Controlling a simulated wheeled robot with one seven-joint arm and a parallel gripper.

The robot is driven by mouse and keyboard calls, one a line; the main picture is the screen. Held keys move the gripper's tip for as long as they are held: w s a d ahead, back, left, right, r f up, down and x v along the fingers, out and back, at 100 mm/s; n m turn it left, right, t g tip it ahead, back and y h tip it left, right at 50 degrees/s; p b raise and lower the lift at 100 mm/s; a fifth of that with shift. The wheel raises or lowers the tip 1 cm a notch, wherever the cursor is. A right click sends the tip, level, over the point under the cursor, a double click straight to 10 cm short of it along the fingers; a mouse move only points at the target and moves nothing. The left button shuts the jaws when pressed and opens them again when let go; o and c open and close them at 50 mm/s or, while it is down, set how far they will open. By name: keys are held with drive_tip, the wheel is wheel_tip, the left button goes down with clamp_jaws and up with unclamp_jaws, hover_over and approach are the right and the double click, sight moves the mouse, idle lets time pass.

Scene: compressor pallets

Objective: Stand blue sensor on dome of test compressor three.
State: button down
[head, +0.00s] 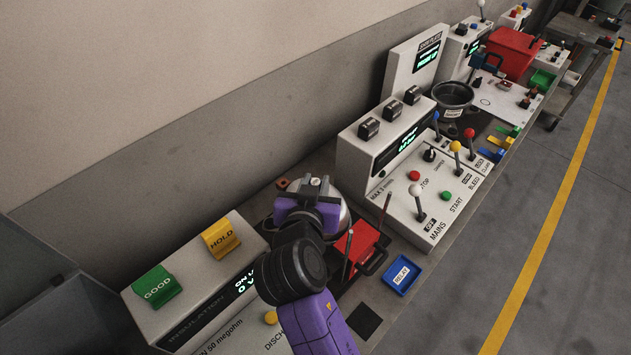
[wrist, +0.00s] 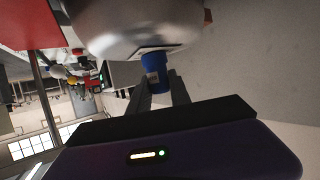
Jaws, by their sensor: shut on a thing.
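My gripper (wrist: 158,84) is shut on the blue sensor (wrist: 154,65), a small blue cylinder with a pale label, in the wrist view. A large grey metal dome (wrist: 128,24) fills the top of that view, with the sensor's end close against its edge; I cannot tell whether they touch. No number on this compressor can be read.
A grey tester with green GOOD (head: 157,287) and yellow HOLD (head: 220,239) holders stands at left. A lever console (head: 418,195) stands beyond. The wall is close behind.

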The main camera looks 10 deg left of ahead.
drive_tip(key=shift+f, duration=0.15)
drive_tip(key=c, duration=1.2)
unclamp_jaws()
drive_tip(key=shift+r, duration=0.25)
drive_tip(key=b+v, duration=0.2)
drive_tip(key=v, duration=1)
drive_tip(key=shift+a, duration=0.1)
